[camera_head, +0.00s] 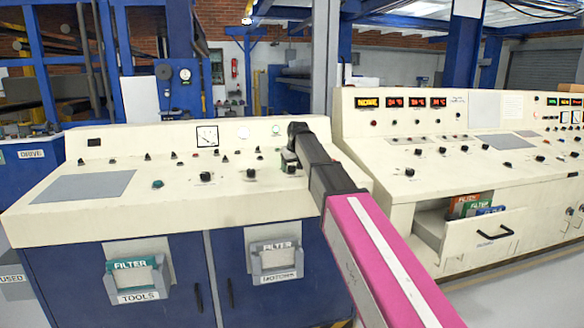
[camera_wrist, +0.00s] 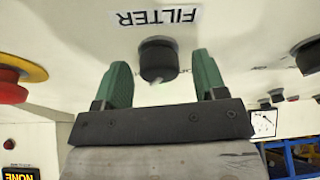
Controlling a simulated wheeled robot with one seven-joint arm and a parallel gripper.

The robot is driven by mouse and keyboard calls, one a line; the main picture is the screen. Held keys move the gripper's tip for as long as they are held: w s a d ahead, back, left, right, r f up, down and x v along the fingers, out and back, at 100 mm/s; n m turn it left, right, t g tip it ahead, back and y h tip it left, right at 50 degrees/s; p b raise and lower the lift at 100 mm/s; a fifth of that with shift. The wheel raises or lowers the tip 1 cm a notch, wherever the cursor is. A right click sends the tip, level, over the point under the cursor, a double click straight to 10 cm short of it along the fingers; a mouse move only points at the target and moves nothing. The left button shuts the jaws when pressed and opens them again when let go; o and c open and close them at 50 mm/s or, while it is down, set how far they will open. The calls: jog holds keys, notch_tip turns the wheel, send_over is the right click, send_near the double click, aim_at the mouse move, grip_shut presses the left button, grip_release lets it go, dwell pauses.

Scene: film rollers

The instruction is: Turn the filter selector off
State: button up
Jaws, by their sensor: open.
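The filter selector is a round black knob (camera_wrist: 158,59) on the cream panel in the wrist view. The word FILTER (camera_wrist: 157,17) shows upside down above it, and a small white mark is on its lower edge. My gripper (camera_wrist: 160,68) is open, with one green finger to each side of the knob. Small gaps show between knob and fingers, so I see no grip on it. In the head view my gripper (camera_head: 290,160) is at the right part of the left console (camera_head: 110,205), and I cannot make out the selector there.
A red button on a yellow ring (camera_wrist: 18,78) and another black knob (camera_wrist: 308,55) flank my gripper. An upside-down NONE display (camera_wrist: 20,172) is at lower left. In the head view, the right console (camera_head: 345,125) has an open drawer (camera_head: 480,240) holding filter boxes.

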jog(key=c, duration=0.9)
jog(key=shift+n, duration=0.3)
jog(key=n+g+y, duration=0.1)
jog(key=n, duration=0.4)
jog(key=n+g, duration=0.1)
jog(key=n, duration=0.2)
jog(key=n+y, duration=0.1)
jog(key=n, duration=0.2)
jog(key=shift+g, duration=0.4)
jog(key=shift+n, duration=0.3)
